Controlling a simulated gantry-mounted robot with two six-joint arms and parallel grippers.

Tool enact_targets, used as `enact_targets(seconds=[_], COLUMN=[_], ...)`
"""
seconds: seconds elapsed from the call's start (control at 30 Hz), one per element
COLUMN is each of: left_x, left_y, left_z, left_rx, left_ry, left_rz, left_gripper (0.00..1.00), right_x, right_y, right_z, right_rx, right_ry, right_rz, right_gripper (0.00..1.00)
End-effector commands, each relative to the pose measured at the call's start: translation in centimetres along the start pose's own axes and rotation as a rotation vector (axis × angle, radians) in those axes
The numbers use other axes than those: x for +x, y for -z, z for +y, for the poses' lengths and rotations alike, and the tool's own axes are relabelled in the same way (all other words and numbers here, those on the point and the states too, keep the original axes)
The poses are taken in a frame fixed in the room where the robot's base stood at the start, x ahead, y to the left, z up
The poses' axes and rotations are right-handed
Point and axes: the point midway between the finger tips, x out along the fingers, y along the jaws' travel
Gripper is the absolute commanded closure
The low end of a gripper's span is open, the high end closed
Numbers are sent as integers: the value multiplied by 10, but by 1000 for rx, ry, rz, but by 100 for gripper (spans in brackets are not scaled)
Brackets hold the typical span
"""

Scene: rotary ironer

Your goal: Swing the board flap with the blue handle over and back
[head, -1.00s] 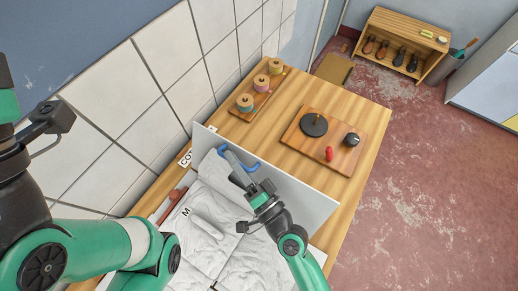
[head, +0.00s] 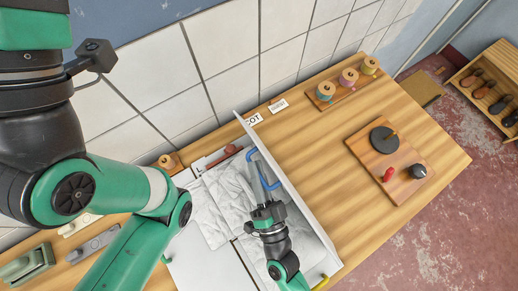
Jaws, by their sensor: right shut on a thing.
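The board flap (head: 300,212) is a pale panel standing roughly upright on its edge across the ironer. Its blue handle (head: 278,185) is on the left face, near the far end. My right gripper (head: 264,184), reaching in from the bottom, is shut on the blue handle. Its fingers hide part of the handle. White cloth padding (head: 210,215) lies left of the flap, partly under my right arm. My left arm fills the left side, but its gripper is outside the picture.
Right of the flap, the wooden table (head: 320,140) has clear room. Beyond are a board (head: 413,190) with a black disc and red item, and spools on a rack (head: 347,88). A tiled wall (head: 230,40) stands behind.

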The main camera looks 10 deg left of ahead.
Motion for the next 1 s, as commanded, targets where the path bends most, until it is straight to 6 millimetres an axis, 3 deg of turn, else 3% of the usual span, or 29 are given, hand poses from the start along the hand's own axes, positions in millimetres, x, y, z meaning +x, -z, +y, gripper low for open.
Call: enact_targets(seconds=[0.57,0.6,0.63,1.0], left_x=[2,2,2,2], left_y=[2,2,2,2], left_z=[0,0,0,0], left_rx=[0,0,0,0], left_ry=[0,0,0,0], left_rz=[0,0,0,0], left_gripper=[100,100,100,100], right_x=[-2,-2,-2,-2], right_y=[-6,-6,-6,-5], right_z=[-3,-3,-3,-2], right_rx=[1,1,1,1], right_ry=[2,2,2,1], right_rz=[-1,-2,-1,0], right_gripper=[100,78,73,73])
